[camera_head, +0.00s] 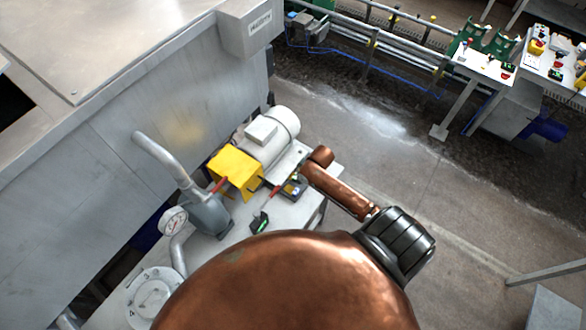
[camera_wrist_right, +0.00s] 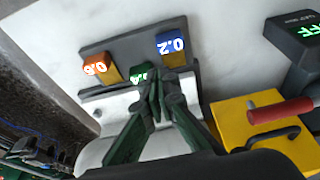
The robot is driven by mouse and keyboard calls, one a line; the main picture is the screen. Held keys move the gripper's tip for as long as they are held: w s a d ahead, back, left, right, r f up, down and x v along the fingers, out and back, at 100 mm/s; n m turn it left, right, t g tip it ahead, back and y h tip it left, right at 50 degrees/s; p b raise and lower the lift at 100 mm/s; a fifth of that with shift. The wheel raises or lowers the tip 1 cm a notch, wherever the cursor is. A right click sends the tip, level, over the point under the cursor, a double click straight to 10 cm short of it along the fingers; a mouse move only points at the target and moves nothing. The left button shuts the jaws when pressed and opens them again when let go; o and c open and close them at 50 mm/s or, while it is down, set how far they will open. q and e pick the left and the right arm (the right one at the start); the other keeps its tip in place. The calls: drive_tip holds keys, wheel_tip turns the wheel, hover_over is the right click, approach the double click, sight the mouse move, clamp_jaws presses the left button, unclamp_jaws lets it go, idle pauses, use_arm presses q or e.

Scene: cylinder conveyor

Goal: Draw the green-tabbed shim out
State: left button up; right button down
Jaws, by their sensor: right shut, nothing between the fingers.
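In the right wrist view the green-tabbed shim (camera_wrist_right: 141,72) sits in a dark holder (camera_wrist_right: 124,48), between an orange-tabbed shim (camera_wrist_right: 98,68) and a blue-tabbed shim marked 0.2 (camera_wrist_right: 170,46). My right gripper (camera_wrist_right: 160,82) is shut and empty. Its fingertips lie over the holder's front, between the green and blue tabs, and hide part of the green tab. I cannot tell whether they touch it. In the head view the holder (camera_head: 294,187) is small and partly covered by my right arm. My left gripper is not in view.
A yellow guard (camera_head: 237,171) with a red handle (camera_wrist_right: 280,110) stands close beside the gripper. The grey motor (camera_head: 272,137) is behind the holder. A small device with a green display (camera_head: 259,222) lies on the pale base plate. A pipe with a gauge (camera_head: 173,221) is at left.

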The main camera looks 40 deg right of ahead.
sight(291, 173)
drive_tip(key=w+d+r, duration=0.3)
drive_tip(key=w+r, duration=0.1)
drive_tip(key=w, duration=0.1)
drive_tip(key=p+x, duration=0.1)
drive_tip(key=x, duration=0.9)
drive_tip(key=shift+s+a, duration=0.1)
